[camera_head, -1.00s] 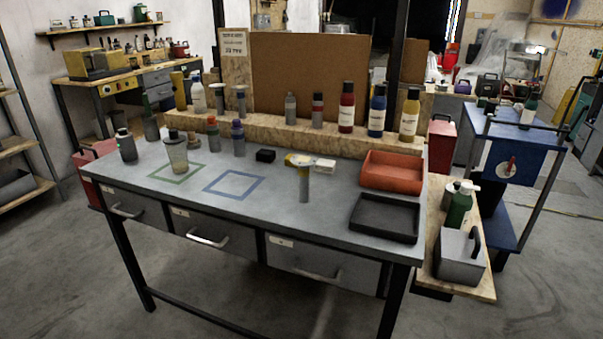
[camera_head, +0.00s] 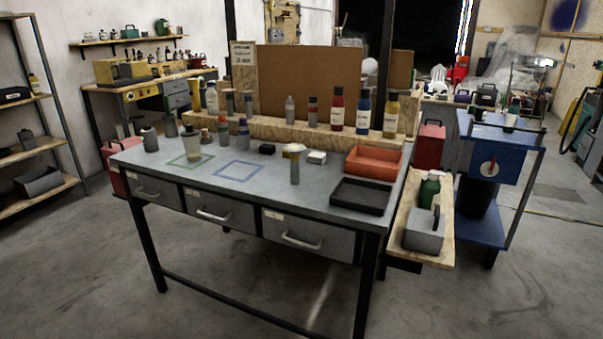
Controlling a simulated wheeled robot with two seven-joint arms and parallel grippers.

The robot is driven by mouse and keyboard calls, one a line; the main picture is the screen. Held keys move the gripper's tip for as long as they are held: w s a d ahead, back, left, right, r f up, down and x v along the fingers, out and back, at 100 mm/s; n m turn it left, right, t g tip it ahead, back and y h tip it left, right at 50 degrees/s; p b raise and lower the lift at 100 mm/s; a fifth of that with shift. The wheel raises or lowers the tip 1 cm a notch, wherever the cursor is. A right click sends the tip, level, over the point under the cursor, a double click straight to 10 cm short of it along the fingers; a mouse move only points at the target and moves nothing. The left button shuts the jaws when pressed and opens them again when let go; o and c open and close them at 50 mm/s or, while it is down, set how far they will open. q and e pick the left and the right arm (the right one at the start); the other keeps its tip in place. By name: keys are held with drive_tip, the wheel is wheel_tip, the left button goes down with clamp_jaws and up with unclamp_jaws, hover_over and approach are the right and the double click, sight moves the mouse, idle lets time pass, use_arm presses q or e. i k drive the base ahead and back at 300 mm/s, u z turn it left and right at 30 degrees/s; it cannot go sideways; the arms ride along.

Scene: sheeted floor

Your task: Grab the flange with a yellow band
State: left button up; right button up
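A grey mushroom-shaped piece (camera_head: 295,168) with a wide pale yellowish cap stands upright near the middle of the workbench (camera_head: 330,224). It looks like the flange with the yellow band, but the band itself is too small to make out. Similar grey pieces stand further left, one with an orange-red band (camera_head: 223,131) and one with a blue-purple band (camera_head: 243,134). Neither of my grippers is in view.
A red-orange tray (camera_head: 374,173) and a black tray (camera_head: 362,209) sit at the bench's right. A clear cup (camera_head: 192,147) stands in a green outline. The blue outline (camera_head: 239,170) is empty. Bottles line the back ledge. A side shelf (camera_head: 408,250) juts out right. Floor in front is clear.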

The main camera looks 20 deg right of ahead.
sight(294, 149)
drive_tip(key=u, duration=0.35)
drive_tip(key=i, duration=0.95)
drive_tip(key=u, duration=0.05)
